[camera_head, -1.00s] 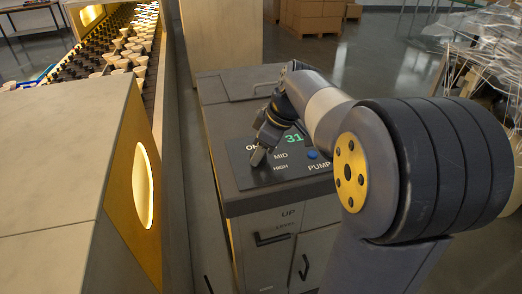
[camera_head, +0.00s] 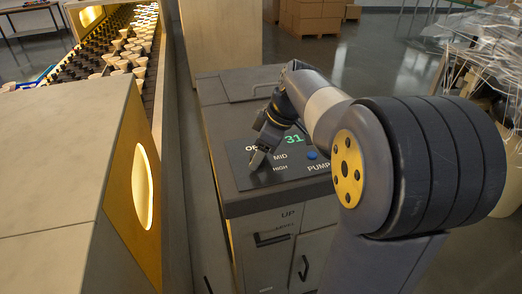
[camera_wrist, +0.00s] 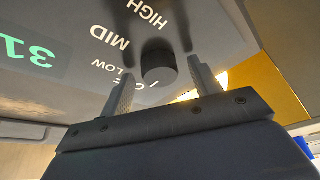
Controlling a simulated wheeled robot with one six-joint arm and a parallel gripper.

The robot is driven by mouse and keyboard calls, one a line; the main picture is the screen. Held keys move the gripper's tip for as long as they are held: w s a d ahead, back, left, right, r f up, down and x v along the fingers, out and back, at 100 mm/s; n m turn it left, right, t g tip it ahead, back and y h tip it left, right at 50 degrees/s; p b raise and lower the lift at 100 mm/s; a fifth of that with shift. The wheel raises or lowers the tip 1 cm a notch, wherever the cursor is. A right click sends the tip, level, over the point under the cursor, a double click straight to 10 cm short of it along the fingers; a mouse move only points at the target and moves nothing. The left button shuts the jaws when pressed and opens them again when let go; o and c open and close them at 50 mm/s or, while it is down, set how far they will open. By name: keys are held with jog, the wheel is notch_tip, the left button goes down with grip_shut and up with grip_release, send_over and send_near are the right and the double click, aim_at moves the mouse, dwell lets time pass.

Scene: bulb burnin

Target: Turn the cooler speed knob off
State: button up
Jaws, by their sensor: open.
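The cooler speed knob (camera_wrist: 158,62) is a dark round knob on the panel, with HIGH, MID and LOW labels around it in the wrist view. My gripper (camera_wrist: 162,75) is open, with one finger on each side of the knob in that view. I cannot tell whether the fingers touch it. In the head view my gripper (camera_head: 256,160) is down at the left part of the dark control panel (camera_head: 285,173), hiding the knob there. The MID and HIGH labels show beside it.
The panel has a green 31 display (camera_head: 294,139) and a blue PUMP button (camera_head: 311,155). It is on top of a grey cabinet (camera_head: 228,90). Cardboard boxes (camera_head: 313,17) and plastic-wrapped goods (camera_head: 480,45) stand behind.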

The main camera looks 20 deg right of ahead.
jog(key=v, duration=1)
jog(key=shift+d+r, duration=0.2)
jog(key=shift+r, duration=0.15)
jog(key=shift+s, duration=0.1)
jog(key=x, duration=1.1)
jog(key=shift+a, duration=0.1)
jog(key=shift+r, duration=0.1)
